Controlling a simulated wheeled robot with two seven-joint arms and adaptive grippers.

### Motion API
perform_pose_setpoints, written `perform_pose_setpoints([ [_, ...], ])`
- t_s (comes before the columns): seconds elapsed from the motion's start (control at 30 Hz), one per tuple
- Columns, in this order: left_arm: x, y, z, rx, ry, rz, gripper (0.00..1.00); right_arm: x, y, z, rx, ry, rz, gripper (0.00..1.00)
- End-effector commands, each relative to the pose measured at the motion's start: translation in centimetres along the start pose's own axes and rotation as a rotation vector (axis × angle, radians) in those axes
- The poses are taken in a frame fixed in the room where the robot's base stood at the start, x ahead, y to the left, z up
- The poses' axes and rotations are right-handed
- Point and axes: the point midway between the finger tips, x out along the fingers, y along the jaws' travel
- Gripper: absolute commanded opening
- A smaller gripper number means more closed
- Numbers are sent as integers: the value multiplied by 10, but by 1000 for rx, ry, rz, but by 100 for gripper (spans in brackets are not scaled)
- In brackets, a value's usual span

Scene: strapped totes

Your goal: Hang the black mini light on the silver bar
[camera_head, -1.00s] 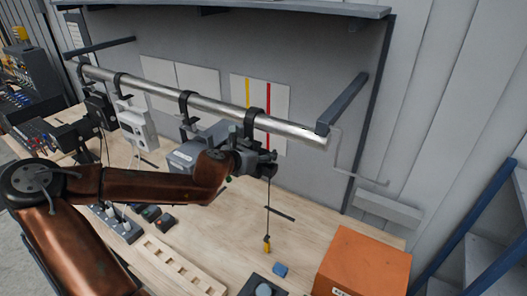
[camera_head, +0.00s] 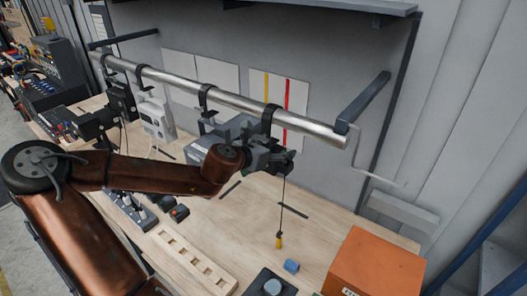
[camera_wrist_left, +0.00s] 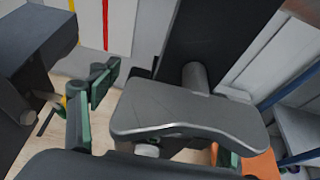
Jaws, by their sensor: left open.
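The silver bar (camera_head: 228,98) runs across the head view above the bench. A black hook (camera_head: 269,119) sits over its right part, with the dark body of what looks like the black mini light (camera_head: 287,167) below. A thin cord with a yellow end (camera_head: 279,241) hangs down from there. My left gripper (camera_head: 266,155) is at this body, just under the bar, and hides part of it. In the left wrist view its green-padded fingers (camera_wrist_left: 150,128) are apart, with a dark grey body (camera_wrist_left: 190,115) and a broad black strip between them. Contact cannot be told. My right gripper is not in view.
A white device (camera_head: 157,119) and black devices (camera_head: 121,101) hang further left on the bar. Bare bench lies beneath the gripper.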

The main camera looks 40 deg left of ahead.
Motion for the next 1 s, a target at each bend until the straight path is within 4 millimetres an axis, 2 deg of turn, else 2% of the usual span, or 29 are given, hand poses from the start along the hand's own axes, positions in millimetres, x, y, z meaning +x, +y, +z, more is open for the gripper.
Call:
perform_pose_setpoints([
  [0.3,-57,1,2,4,-4,3,71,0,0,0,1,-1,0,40],
  [0.5,-82,1,2,3,-3,2,71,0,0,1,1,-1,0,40],
  [0.7,-92,0,0,0,-1,0,71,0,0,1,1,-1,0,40],
  [1.0,-92,0,0,0,-1,0,71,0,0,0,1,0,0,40],
])
